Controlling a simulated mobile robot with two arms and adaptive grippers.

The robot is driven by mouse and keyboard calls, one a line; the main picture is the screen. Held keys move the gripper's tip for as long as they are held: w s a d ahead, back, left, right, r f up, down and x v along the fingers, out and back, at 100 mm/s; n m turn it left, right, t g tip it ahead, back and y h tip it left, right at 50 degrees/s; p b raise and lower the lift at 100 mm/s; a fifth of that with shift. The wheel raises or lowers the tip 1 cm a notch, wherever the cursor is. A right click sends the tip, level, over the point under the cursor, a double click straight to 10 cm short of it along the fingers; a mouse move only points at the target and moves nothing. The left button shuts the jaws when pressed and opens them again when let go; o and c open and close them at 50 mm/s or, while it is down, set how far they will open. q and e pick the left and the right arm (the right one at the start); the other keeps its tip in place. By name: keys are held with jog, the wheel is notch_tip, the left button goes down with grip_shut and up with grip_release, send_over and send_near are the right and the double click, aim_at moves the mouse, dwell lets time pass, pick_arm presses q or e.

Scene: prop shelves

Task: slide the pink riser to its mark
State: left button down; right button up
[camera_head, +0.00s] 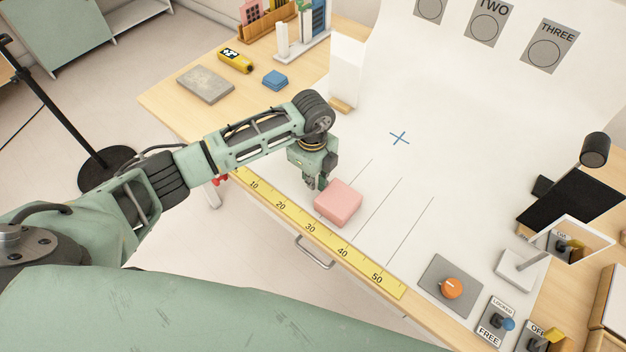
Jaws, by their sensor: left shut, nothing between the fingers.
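The pink riser (338,203) is a small block on the white sweep near the table's front edge, just behind the yellow ruler. My left gripper (314,186) is shut and empty, pointing down at the riser's left side. I cannot tell whether its fingers touch the riser. A blue cross mark (399,138) lies on the white surface, behind and to the right of the riser. Thin grey lines run across the surface beside the riser. My right gripper is not in view.
A yellow ruler (318,234) runs along the front edge. A white block (346,72) stands behind my left arm. At right are an orange knob (452,288), switches, a mirror (568,243) and a black panel (556,200). The surface between riser and cross looks clear.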

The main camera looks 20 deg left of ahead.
aim_at(338, 199)
pick_arm(q)
jog(key=s+d, duration=0.1)
jog(key=d, duration=0.1)
jog(key=s+d, duration=0.1)
jog(key=d, duration=0.2)
jog(key=s+d, duration=0.1)
jog(key=d, duration=0.1)
jog(key=shift+d, duration=0.5)
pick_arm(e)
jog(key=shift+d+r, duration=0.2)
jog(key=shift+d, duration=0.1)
pick_arm(q)
jog(key=shift+a, duration=0.1)
